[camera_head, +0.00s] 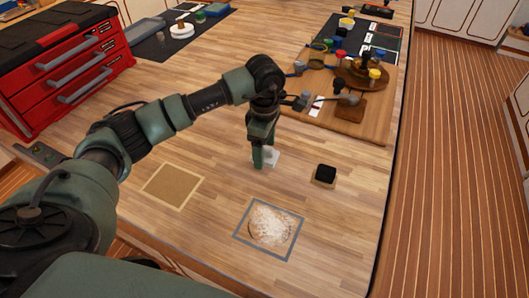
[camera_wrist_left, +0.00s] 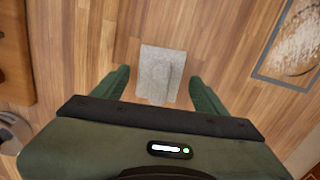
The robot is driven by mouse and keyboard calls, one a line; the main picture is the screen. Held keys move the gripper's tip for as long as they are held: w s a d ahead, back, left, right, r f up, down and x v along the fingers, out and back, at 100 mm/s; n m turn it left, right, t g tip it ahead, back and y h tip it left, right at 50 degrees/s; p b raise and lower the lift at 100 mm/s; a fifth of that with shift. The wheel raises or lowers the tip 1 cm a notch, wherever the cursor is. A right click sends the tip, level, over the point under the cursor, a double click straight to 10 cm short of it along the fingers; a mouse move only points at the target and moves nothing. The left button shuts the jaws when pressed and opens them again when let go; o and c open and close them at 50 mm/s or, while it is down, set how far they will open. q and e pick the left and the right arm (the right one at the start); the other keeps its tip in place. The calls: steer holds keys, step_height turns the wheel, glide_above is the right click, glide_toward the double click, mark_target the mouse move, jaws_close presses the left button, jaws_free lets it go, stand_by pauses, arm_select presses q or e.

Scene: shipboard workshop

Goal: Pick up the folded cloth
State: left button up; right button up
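The folded cloth (camera_wrist_left: 161,72) is a small light-grey rectangle with a visible fold, lying flat on the wooden worktop. In the head view the cloth (camera_head: 272,156) is partly hidden behind my left gripper (camera_head: 260,158), which points down at it. In the left wrist view my left gripper (camera_wrist_left: 162,90) is open, with one finger on either side of the cloth and gaps between. The cloth lies ahead of and between the fingertips; I cannot tell the exact height above it. My right gripper is not in view.
A black block (camera_head: 325,173) sits right of the cloth. A grey-framed square (camera_head: 238,236) with a pale patch and a tan square (camera_head: 173,187) lie nearer. A wooden board (camera_head: 384,125) with tools and jars is behind right. A red tool chest (camera_head: 70,75) stands left.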

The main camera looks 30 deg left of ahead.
arm_select(q)
steer(key=c, duration=1.1)
steer(key=shift+o, duration=0.2)
steer(key=shift+r, duration=0.15)
steer(key=shift+w+r+b, duration=0.1)
steer(key=shift+r+b, duration=0.2)
steer(key=shift+r, duration=0.3)
step_height(320, 180, up, 10)
steer(key=b, duration=0.3)
step_height(320, 180, up, 9)
steer(key=p, duration=0.1)
glide_above(265, 147)
steer(key=shift+f, duration=0.2)
steer(key=shift+a, duration=0.1)
